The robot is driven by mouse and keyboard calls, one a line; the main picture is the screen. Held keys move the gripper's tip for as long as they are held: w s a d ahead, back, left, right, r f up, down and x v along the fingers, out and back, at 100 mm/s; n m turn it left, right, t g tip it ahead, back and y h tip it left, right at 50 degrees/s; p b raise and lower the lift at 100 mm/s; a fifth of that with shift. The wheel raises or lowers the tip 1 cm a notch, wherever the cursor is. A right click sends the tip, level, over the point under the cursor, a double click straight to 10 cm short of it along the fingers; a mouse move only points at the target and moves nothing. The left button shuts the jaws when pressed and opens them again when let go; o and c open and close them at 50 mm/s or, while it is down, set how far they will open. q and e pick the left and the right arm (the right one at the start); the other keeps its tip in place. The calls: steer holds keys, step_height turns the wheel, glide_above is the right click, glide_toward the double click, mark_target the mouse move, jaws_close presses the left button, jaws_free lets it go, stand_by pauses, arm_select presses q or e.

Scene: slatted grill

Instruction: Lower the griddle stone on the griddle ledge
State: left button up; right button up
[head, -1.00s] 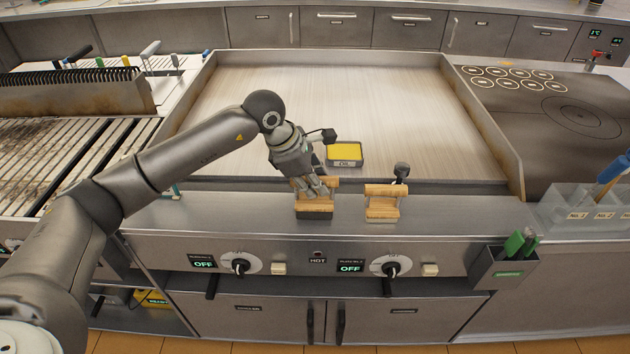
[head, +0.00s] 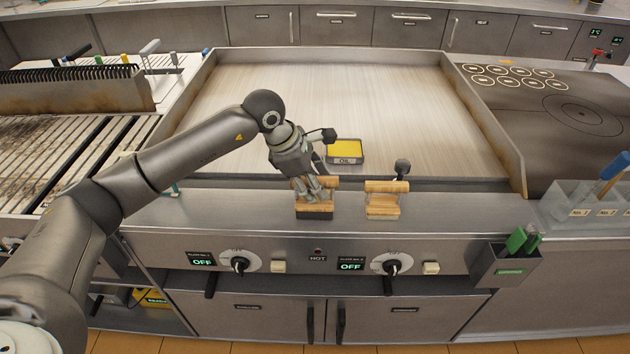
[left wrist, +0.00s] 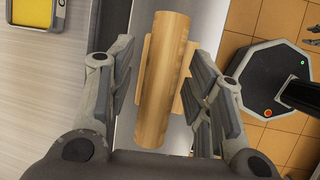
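The griddle stone (head: 314,213), a dark block with a wooden handle, sits upright on the steel griddle ledge (head: 240,215), left of a second wooden-handled piece. In the left wrist view its round wooden handle (left wrist: 162,85) runs between my fingers. My left gripper (head: 312,190) is down around the handle from above. Its fingers (left wrist: 163,95) stand on both sides of the handle, with a narrow gap showing on each side, so it looks open. The fingers hide part of the handle in the head view.
The second wooden-handled piece (head: 382,205) stands close on the right. A yellow-filled oil tray (head: 345,161) sits on the griddle plate (head: 330,100) behind. Control knobs (head: 240,264) line the front panel below. The ledge is clear farther right.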

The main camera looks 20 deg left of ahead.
arm_select(q)
steer(key=shift+f, duration=0.1)
steer(key=v, duration=1.2)
steer(key=shift+d, duration=0.1)
